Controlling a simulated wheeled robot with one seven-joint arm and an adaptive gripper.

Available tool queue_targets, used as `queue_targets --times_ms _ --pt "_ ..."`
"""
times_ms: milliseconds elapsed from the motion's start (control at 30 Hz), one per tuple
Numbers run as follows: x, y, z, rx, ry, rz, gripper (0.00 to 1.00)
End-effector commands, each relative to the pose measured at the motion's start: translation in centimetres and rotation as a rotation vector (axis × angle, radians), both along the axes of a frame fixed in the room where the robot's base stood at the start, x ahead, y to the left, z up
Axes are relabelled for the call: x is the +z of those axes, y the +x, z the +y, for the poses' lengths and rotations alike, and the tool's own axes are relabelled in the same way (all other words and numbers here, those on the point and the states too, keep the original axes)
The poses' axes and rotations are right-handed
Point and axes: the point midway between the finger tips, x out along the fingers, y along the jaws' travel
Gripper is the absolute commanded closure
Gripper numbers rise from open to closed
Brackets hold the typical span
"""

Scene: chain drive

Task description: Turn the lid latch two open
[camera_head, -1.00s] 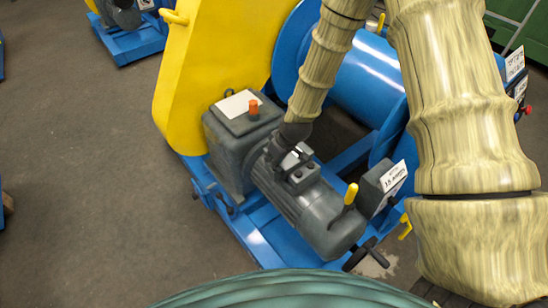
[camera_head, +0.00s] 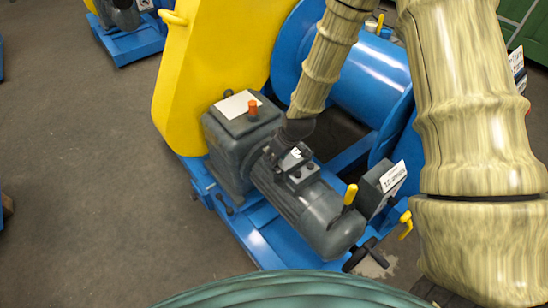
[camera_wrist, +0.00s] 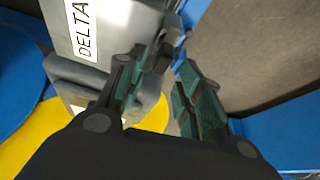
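My gripper (camera_wrist: 170,58) is in the wrist view. Its two dark green-black fingers are apart, with a narrow gap between the tips. A dark grey part lies close beyond the left tip, and I cannot tell whether they touch. A grey box with a DELTA label (camera_wrist: 83,27) is to the left of the fingers. In the head view, my dark wrist ends just above the grey motor (camera_head: 310,205), and the fingers cannot be made out there. A yellow handle (camera_head: 350,194) stands at the motor's near end, and another yellow handle (camera_head: 406,224) is lower right. I cannot tell which part is lid latch two.
A yellow guard (camera_head: 205,60) stands left of the blue drum (camera_head: 372,75). A grey gearbox (camera_head: 240,135) with an orange cap (camera_head: 252,107) joins the motor. A blue base frame (camera_head: 262,245) runs underneath. Open floor (camera_head: 85,180) lies on the left.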

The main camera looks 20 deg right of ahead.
Motion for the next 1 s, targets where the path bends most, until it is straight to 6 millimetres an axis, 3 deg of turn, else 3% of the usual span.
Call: queue_targets --times_ms 500,1000 --pt "4.8 -1.7 -0.9 0.0 0.0 -0.002 0.64" --pt "5.2 -1.9 -1.0 0.0 0.0 -0.001 0.64"
